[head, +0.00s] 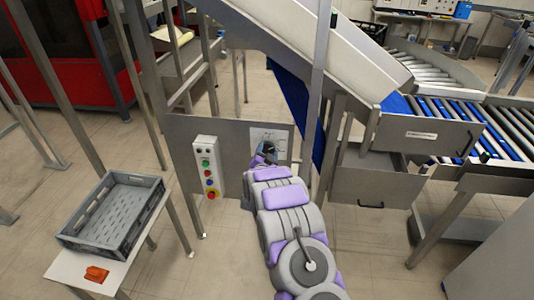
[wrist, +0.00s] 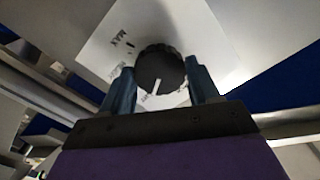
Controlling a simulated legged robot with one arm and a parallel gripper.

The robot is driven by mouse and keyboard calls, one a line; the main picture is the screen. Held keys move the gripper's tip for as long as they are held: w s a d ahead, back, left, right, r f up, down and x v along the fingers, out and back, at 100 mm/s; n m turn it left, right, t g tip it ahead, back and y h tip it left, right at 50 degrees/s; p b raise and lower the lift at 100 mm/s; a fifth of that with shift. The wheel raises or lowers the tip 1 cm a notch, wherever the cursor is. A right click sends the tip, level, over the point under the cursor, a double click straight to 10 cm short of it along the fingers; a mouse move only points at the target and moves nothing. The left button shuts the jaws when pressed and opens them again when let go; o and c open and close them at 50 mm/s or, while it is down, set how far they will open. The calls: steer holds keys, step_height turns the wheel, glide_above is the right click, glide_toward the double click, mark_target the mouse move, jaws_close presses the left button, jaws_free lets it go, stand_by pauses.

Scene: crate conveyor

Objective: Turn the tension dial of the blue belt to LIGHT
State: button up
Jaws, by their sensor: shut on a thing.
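The tension dial (wrist: 158,66) is a round black knob on a white label plate (wrist: 100,45); its white pointer line points down and slightly left in the wrist view. MAX is printed up and left of the knob; other lettering below it is partly hidden and I cannot read it. My gripper (wrist: 161,80) is shut on the dial, one blue-grey finger on each side. In the head view my gripper (head: 267,153) is at the white label plate (head: 268,136) on the grey metal panel, and hides the dial. The blue belt (head: 296,102) runs up behind the panel.
A control box (head: 207,167) with coloured buttons is on the panel, left of my gripper. A grey crate (head: 112,214) and an orange object (head: 96,274) lie on a side table at left. A metal post (head: 318,90) stands close right of my arm; drawers (head: 375,188) lie beyond.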

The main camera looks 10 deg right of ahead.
stand_by(0.4)
steer(key=o, duration=1.1)
steer(key=shift+c, duration=0.2)
steer(key=p+v, duration=0.3)
steer(key=v, duration=1.4)
steer(key=shift+s, duration=0.15)
steer(key=shift+a, duration=0.15)
